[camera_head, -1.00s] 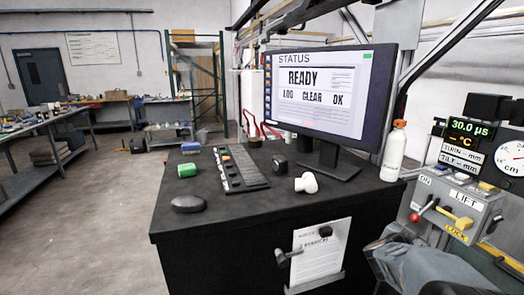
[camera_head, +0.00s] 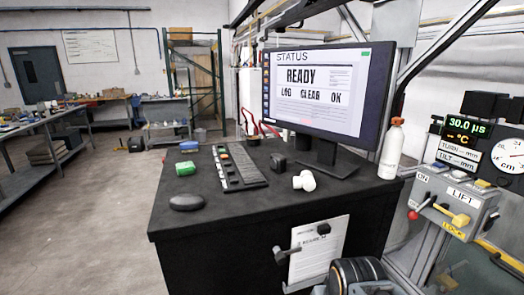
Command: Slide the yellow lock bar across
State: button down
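A grey control box (camera_head: 481,212) marked ON and LIFT stands at the right edge. A yellow block-shaped handle (camera_head: 460,219) sticks out from its front, just above a yellow LOCK label (camera_head: 452,230). I take this handle as the lock bar, but cannot tell for sure at this size. A lever with a red ball (camera_head: 413,215) is to its left. A dark ribbed part and grey pieces of my arm show at the bottom edge, below and left of the box. My gripper's fingertips are not visible.
The black desk (camera_head: 200,222) bears a monitor (camera_head: 318,90), a keypad (camera_head: 238,168), a white spray bottle (camera_head: 392,150) and small items. Gauges (camera_head: 512,157) stand above the box. A yellow rail (camera_head: 500,258) runs below it. Open floor lies left of the desk.

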aim_at(460, 221)
jog(key=z, duration=1.35)
